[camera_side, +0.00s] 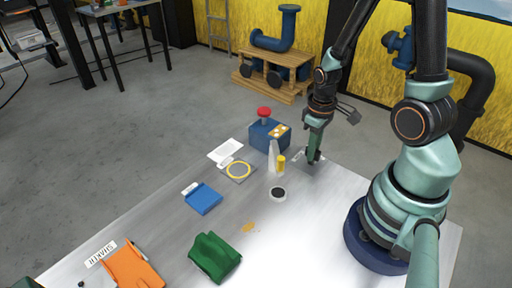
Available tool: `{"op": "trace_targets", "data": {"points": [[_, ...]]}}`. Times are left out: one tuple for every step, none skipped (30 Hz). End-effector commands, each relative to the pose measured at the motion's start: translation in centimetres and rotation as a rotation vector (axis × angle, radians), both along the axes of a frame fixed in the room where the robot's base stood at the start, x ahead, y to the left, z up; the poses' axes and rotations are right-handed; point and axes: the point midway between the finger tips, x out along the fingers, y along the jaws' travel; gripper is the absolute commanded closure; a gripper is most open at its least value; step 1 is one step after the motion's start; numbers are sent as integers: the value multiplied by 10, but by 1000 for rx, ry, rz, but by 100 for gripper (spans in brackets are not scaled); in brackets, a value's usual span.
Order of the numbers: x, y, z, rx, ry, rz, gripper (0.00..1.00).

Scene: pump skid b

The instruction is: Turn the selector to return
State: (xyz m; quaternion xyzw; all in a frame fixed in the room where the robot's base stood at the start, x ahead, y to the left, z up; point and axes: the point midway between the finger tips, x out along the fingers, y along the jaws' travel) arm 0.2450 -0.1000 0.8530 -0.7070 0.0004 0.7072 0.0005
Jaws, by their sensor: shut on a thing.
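My gripper (314,158) points down at the far right part of the grey table, right of the blue box. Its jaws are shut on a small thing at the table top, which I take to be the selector. The jaws mostly cover it, so its handle and the direction it points cannot be made out. A small pale patch, perhaps a label (297,157), shows just left of the jaws. No return marking can be read from here.
A blue box (257,137) with a red button, a pale upright piece (273,156) and a yellow cylinder (281,164) stand left of my gripper. A dark-topped round piece (278,193), blue tray (203,199) and green item (214,257) lie nearer. The table's right middle is clear.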

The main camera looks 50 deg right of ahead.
Motion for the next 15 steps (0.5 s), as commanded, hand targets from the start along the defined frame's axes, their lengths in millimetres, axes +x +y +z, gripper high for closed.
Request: {"op": "trace_targets", "data": {"points": [[0, 0, 0, 0, 0, 4, 100], [0, 0, 0, 0, 0, 4, 100], [0, 0, 0, 0, 0, 3, 100], [0, 0, 0, 0, 0, 2, 100], [0, 0, 0, 0, 0, 2, 100], [0, 0, 0, 0, 0, 2, 71], [0, 0, 0, 0, 0, 1, 60], [0, 0, 0, 0, 0, 1, 52], [0, 0, 0, 0, 0, 1, 52], [0, 0, 0, 0, 0, 1, 52], [0, 0, 0, 0, 0, 0, 52], [0, 0, 0, 0, 0, 0, 52], [0, 0, 0, 0, 0, 0, 52], [0, 0, 0, 0, 0, 0, 52], [0, 0, 0, 0, 0, 0, 52]]}}
